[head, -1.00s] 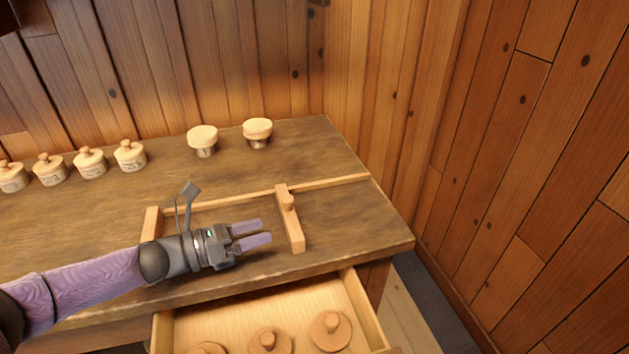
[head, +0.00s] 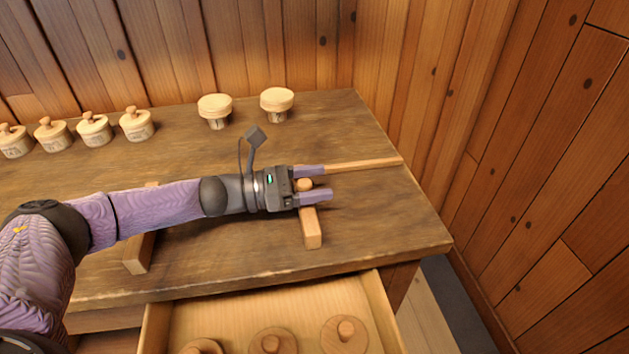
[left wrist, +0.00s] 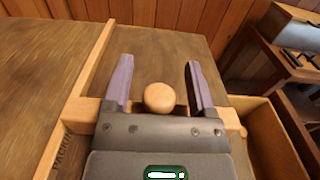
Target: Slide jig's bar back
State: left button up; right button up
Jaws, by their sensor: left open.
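The jig has a thin wooden rail (head: 368,164) on the bench, a wooden end block (head: 138,254) at the left and a sliding bar (head: 312,230) at the right. The bar carries a round knob (head: 304,184), which also shows in the left wrist view (left wrist: 160,97). My left gripper (head: 328,181) is open over the bar. In the left wrist view its fingers (left wrist: 159,63) stand on either side of the knob, with gaps on both sides. My gripper and arm hide part of the bar and rail. My right gripper is out of view.
Several lidded jars (head: 94,129) stand at the back left, and two spools (head: 277,103) stand behind the rail. An open drawer (head: 240,316) below the bench front holds knobbed discs (head: 345,334). The bench right of the bar is clear. Wooden walls close the back and right.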

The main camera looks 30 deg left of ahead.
pick_arm(q)
grip_shut()
dwell(0.7)
dwell(0.6)
